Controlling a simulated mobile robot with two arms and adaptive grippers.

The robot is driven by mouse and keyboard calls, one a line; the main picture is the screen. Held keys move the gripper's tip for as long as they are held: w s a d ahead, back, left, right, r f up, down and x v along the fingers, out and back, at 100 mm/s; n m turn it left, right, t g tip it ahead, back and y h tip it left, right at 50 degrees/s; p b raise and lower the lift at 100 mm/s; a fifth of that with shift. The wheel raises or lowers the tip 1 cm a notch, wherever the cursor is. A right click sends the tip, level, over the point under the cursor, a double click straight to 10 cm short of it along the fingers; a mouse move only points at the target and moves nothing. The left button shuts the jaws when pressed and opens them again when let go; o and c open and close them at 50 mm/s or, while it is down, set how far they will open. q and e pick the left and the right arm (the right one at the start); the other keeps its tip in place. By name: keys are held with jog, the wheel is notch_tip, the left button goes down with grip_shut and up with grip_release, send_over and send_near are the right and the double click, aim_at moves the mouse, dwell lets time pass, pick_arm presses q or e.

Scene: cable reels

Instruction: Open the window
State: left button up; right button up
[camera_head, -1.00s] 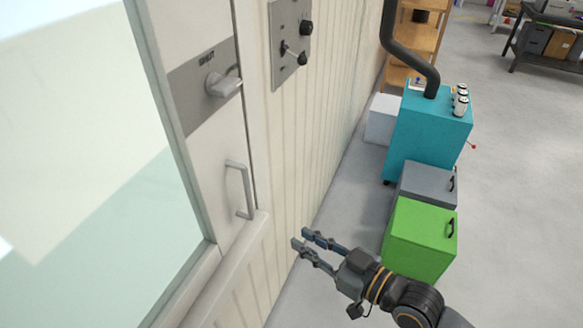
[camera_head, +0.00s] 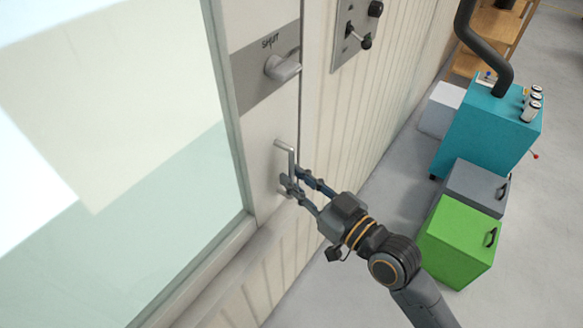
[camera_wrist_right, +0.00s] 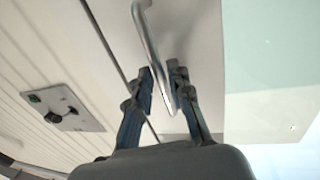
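The window is a large pale glass pane (camera_head: 120,120) in a light frame at the left of the head view. On its frame, a grey lever (camera_head: 284,68) sits on a plate marked "SHUT". Below it is a grey bar pull handle (camera_head: 285,155), also seen in the right wrist view (camera_wrist_right: 150,45). My right gripper (camera_head: 295,182) is at the lower part of the pull handle. In the wrist view its fingers (camera_wrist_right: 161,78) are parted, one on each side of the bar, with a visible gap on the left side. My left gripper is not in view.
A switch panel (camera_head: 356,32) is on the ribbed wall right of the window. A teal cabinet (camera_head: 487,130) with a black pipe, a grey box (camera_head: 475,187) and a green box (camera_head: 457,243) stand along the wall to the right. The floor beyond them is open.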

jog(key=shift+x, duration=0.9)
jog(key=shift+c, duration=0.2)
grip_shut()
jog(key=shift+d, duration=0.1)
